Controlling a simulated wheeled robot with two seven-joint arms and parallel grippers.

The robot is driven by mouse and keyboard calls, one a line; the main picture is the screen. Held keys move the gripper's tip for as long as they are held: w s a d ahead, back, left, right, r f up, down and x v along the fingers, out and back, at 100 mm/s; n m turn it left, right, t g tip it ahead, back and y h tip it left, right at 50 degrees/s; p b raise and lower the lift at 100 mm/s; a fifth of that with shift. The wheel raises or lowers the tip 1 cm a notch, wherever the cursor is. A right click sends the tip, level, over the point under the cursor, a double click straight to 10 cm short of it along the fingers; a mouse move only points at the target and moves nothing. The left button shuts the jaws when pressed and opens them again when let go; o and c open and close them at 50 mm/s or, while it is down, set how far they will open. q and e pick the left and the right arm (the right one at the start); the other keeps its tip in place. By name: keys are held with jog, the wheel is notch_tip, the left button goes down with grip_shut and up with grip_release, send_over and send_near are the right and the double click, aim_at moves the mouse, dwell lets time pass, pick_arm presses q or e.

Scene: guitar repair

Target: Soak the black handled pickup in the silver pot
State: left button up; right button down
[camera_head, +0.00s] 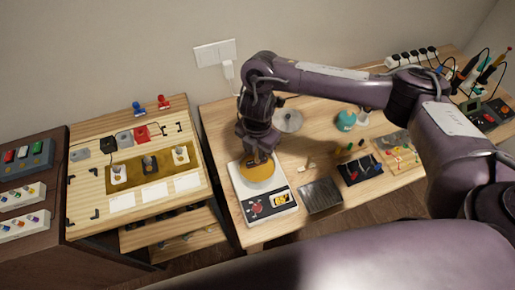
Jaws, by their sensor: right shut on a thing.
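My right gripper (261,154) reaches down over a round vessel with yellow contents (257,174), which sits on a white device. This may be the silver pot; its walls are hard to make out from above. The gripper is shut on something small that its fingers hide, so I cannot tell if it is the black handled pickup. A dark-topped piece (149,163) stands between two pale-topped ones on a brown-gold mat (133,176) on the left bench. My left gripper is not in view.
A silver round object (289,121) lies behind the white device (272,205). A grey metal tray (320,195) and a dark mat (361,169) lie to its right. A teal round object (345,121) stands farther back. A gap separates the two benches.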

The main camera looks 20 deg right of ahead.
aim_at(258, 161)
jog(key=shift+f, duration=0.15)
dwell(0.5)
jog(key=shift+f+b, duration=2.15)
jog(key=shift+f, duration=0.8)
dwell(4.4)
